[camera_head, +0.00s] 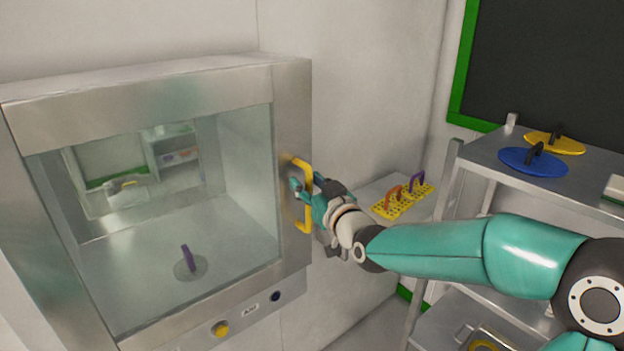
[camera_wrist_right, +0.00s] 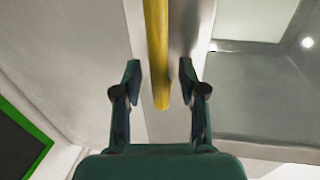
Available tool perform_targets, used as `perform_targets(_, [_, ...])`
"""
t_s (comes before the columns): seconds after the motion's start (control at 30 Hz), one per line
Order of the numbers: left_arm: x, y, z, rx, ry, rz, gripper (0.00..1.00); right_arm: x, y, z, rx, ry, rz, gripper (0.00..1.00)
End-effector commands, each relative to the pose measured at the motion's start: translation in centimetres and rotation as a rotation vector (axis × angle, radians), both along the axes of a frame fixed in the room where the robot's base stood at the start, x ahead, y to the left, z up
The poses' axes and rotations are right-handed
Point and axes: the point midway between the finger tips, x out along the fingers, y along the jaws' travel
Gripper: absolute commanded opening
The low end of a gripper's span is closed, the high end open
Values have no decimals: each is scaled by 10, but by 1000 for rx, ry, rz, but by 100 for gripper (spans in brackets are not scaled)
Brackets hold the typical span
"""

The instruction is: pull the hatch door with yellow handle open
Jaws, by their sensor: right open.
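The hatch door (camera_head: 290,252) is a steel frame around a large glass pane, and it looks closed. Its yellow handle (camera_head: 305,166) is an upright bar on the right side of the frame. My right gripper (camera_head: 303,190) is at the handle and hides its middle part. In the right wrist view the yellow handle (camera_wrist_right: 157,55) runs between the two open fingers of my right gripper (camera_wrist_right: 160,82). The fingers stand apart on either side of the bar, with gaps. My left gripper is not in view.
Behind the glass stands a purple-handled disc (camera_head: 190,265). Below the door are a yellow knob (camera_head: 220,328) and a dark button (camera_head: 276,296). Right of the hatch are a yellow perforated plate (camera_head: 403,203) and a steel shelf (camera_head: 480,160) with blue (camera_head: 533,161) and yellow discs (camera_head: 554,143).

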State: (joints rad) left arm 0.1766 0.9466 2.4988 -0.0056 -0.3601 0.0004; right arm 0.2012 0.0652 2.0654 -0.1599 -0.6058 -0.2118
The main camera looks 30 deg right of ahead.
Motion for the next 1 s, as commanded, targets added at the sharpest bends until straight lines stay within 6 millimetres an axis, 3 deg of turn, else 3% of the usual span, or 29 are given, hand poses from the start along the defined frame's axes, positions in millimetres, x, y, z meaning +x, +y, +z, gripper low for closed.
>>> perform_targets(0.27, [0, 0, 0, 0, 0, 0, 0, 1, -1, 0, 0, 0, -1, 40])
perform_targets(0.5, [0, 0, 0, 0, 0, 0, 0, 1, 0, 0, 0, 0, -1, 0])
perform_targets(0.77, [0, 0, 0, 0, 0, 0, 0, 0, 0, 0, 0, 0, -1, 0])
perform_targets(0.8, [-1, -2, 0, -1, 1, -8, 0, 0, -17, 0, -4, 1, -10, 0])
perform_targets(1.0, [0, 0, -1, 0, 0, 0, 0, 0, -1, 0, 1, -2, 0, 0])
